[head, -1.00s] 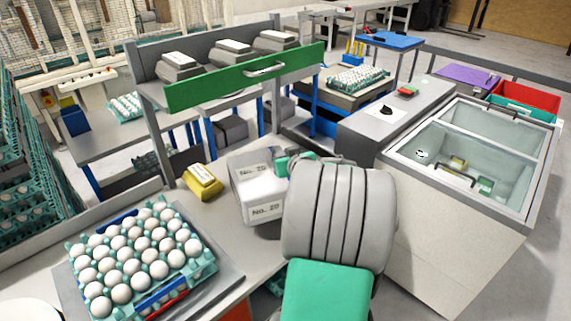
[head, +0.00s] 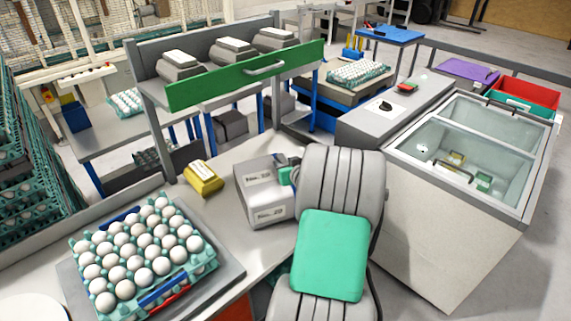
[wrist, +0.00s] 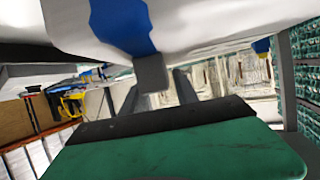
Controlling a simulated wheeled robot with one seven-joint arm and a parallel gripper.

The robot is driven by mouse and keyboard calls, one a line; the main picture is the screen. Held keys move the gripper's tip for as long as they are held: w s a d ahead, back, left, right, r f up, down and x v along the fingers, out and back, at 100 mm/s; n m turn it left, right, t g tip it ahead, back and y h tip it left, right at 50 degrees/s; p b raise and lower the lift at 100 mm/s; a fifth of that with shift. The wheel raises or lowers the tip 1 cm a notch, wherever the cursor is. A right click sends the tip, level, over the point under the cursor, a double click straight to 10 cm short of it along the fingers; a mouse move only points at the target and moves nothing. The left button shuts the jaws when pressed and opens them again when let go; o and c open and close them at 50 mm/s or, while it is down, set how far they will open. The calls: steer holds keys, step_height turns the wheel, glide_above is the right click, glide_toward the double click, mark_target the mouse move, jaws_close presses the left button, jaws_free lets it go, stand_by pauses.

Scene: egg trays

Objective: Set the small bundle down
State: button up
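No thing is plainly marked as the small bundle. The likeliest is a light grey block (head: 263,190) labelled "No. 20" at the table's right end. It looks upright, with its underside at or very near the tabletop. My gripper (head: 289,172) is at its right side, partly hidden by my arm; its fingertips are not clear. In the wrist view, a large white surface (wrist: 230,20) with a blue strip (wrist: 125,25) fills the top, close to a grey finger-like end (wrist: 150,72). I cannot tell whether the fingers grip the block.
A yellow block (head: 203,178) lies left of the grey one. A full egg tray (head: 205,265) sits on a grey plate (head: 228,283) at front left. A green-fronted shelf (head: 245,80) rises behind. A glass-topped chest (head: 450,215) stands right. Table between egg tray and grey block is clear.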

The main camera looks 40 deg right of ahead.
steer(key=shift+o, duration=0.8)
steer(key=shift+s+r, duration=0.1)
steer(key=shift+s, duration=0.05)
steer(key=b+v, duration=0.2)
steer(key=v, duration=0.8)
steer(key=shift+s+a+r, duration=0.1)
steer(key=shift+s+r, duration=0.05)
steer(key=shift+s, duration=0.2)
steer(key=w+a+n+g+y, duration=0.2)
steer(key=a, duration=0.7)
steer(key=w+a+n+g+y, duration=0.1)
steer(key=w+a+y, duration=0.1)
steer(key=a, duration=0.6)
steer(key=s+a+g, duration=0.3)
steer(key=s+a, duration=0.3)
steer(key=a, duration=0.3)
steer(key=s+a+n+g, duration=0.1)
steer(key=s+a+g, duration=0.1)
steer(key=s+a, duration=0.4)
steer(key=a, duration=0.2)
steer(key=shift+s+a+g+y, duration=0.2)
steer(key=shift+a+g+y, duration=0.15)
steer(key=shift+g+y, duration=0.05)
